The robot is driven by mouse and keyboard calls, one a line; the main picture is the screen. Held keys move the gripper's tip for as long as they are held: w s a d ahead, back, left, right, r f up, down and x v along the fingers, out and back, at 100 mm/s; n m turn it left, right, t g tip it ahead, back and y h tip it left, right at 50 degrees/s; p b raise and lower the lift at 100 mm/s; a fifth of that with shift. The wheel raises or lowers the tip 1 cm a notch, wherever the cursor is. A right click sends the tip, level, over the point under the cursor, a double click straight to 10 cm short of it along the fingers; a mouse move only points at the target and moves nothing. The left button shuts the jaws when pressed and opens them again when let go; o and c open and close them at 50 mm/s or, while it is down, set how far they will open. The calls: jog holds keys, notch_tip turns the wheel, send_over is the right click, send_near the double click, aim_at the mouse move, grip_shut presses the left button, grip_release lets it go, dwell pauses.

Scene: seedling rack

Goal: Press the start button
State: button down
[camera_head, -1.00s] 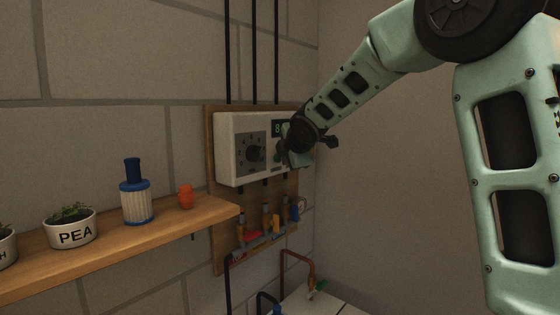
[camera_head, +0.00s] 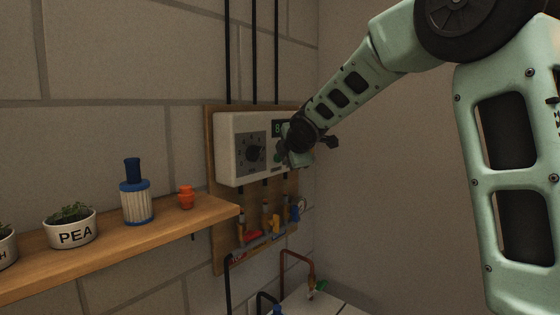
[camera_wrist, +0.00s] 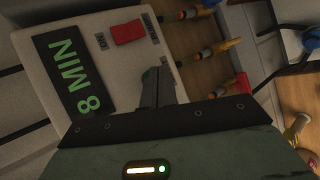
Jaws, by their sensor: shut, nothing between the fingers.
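A red rocker switch (camera_wrist: 128,32) is beside the display. My gripper (camera_wrist: 152,76) is shut and empty, its fingertips at the lower part of the box face. A small green patch shows right at the tips; it may be the start button, mostly hidden by the fingers. I cannot tell whether they touch it. My gripper also covers the box's right side in the head view (camera_head: 283,158).
A wooden shelf (camera_head: 130,248) to the left bears a PEA pot (camera_head: 72,232), a blue-topped filter (camera_head: 136,198) and a small orange pot (camera_head: 186,197). Valves and pipes are below the box. Open air lies in front of the right wall.

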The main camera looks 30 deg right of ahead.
jog(key=shift+w, duration=0.1)
jog(key=shift+w+a, duration=0.15)
jog(key=shift+w, duration=0.2)
jog(key=shift+s, duration=0.15)
dwell(0.4)
jog(key=shift+s, duration=0.25)
jog(key=s+d, duration=0.2)
jog(key=s, duration=0.3)
jog(key=shift+s+d, duration=0.15)
jog(key=shift+s, duration=0.2)
dwell(0.9)
